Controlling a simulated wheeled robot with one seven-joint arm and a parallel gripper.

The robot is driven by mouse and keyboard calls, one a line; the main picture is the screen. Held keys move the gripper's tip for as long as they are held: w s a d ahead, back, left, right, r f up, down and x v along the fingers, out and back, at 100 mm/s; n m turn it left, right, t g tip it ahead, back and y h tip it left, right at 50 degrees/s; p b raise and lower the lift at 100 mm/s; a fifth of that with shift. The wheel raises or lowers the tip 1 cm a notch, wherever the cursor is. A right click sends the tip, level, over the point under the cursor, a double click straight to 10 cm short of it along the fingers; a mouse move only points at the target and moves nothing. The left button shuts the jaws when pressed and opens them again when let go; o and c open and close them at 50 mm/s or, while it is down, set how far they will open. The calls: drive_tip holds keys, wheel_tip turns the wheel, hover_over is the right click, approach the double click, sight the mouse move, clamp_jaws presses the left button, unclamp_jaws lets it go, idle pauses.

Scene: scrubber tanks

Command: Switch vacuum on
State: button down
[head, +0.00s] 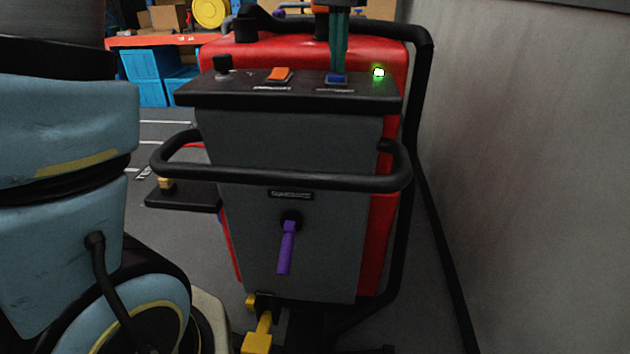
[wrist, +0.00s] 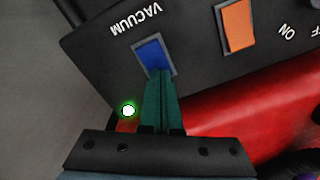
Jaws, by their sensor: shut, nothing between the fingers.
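The red and grey scrubber (head: 290,200) stands ahead with a dark control panel (head: 220,95) on top. The blue rocker switch (head: 336,79) sits on the panel's right part; in the wrist view this switch (wrist: 150,50) is beside the word VACUUM. My gripper (head: 338,72) is shut and empty, its teal fingers pointing down at the blue switch. In the wrist view my fingertips (wrist: 158,72) overlap the switch's near edge and seem to touch it. A small lamp (head: 378,72) right of the switch glows green; the lamp (wrist: 128,111) also shows in the wrist view. The rocker's tilt is unclear.
An orange switch (head: 279,74) and a black knob (head: 222,64) lie left on the panel. A black handlebar (head: 280,178) runs across the front, above a purple lever (head: 287,248). A grey wall (head: 530,180) is close on the right; a blue machine (head: 60,150) stands left.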

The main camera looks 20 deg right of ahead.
drive_tip(key=shift+r, duration=0.1)
wheel_tip(320, 180, up, 7)
drive_tip(key=p, duration=0.6)
drive_tip(key=shift+p, duration=0.4)
